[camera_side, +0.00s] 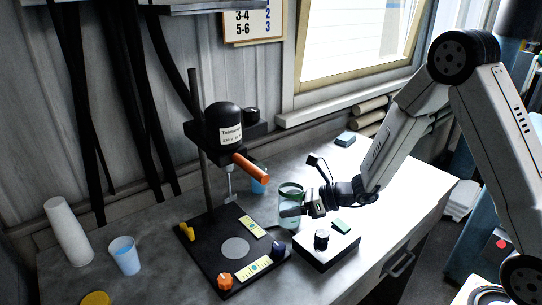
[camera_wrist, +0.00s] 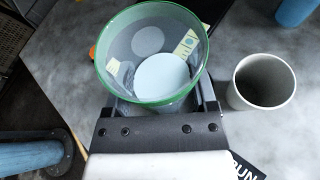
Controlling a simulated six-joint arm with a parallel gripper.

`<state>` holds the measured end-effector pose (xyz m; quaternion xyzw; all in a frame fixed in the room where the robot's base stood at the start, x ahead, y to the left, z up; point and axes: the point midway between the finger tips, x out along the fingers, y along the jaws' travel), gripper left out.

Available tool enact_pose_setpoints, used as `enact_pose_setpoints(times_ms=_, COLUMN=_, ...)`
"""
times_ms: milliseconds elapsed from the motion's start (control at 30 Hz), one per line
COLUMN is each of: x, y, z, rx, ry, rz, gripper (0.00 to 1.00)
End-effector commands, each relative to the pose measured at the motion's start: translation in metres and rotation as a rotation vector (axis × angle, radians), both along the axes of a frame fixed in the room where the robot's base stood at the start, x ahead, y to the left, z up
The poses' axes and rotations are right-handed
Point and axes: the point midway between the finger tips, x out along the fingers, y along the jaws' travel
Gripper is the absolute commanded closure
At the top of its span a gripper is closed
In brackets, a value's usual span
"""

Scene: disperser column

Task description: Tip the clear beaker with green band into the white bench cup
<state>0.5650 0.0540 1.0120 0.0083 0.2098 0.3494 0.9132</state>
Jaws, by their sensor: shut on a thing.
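The clear beaker with green band (camera_side: 290,192) is upright in the side view, in front of my gripper (camera_side: 303,207), which is shut around its side. In the wrist view I look into the beaker (camera_wrist: 103,62) from above, and pale liquid fills its lower part. My gripper's fingers (camera_wrist: 162,106) lie on both sides of it. A white bench cup (camera_wrist: 262,82) stands upright to the right of the beaker, apart from it, and looks empty. I cannot tell for sure which cup this is in the side view.
The black disperser stand (camera_side: 224,128) with an orange handle (camera_side: 250,167) is left of the beaker, over a dark base plate (camera_side: 205,248). A switch box (camera_side: 322,250) is close in front. A bluish cup (camera_side: 259,182) stands behind; another cup (camera_side: 124,257) and a tall white cylinder (camera_side: 68,230) stand left.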

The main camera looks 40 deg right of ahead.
Motion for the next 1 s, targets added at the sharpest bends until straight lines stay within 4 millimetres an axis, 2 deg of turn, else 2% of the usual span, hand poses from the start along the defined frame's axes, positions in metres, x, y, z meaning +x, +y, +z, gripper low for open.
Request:
enact_pose_setpoints(times_ms=100, x=0.000, y=0.000, z=-0.016, rx=0.005, ry=0.006, rz=-0.001, gripper=0.96)
enact_pose_setpoints(times_ms=300, x=0.000, y=0.000, z=-0.028, rx=0.010, ry=0.007, rz=-0.001, gripper=0.96)
enact_pose_setpoints(times_ms=1000, x=0.004, y=-0.005, z=-0.026, rx=0.087, ry=0.071, rz=-0.002, gripper=0.96)
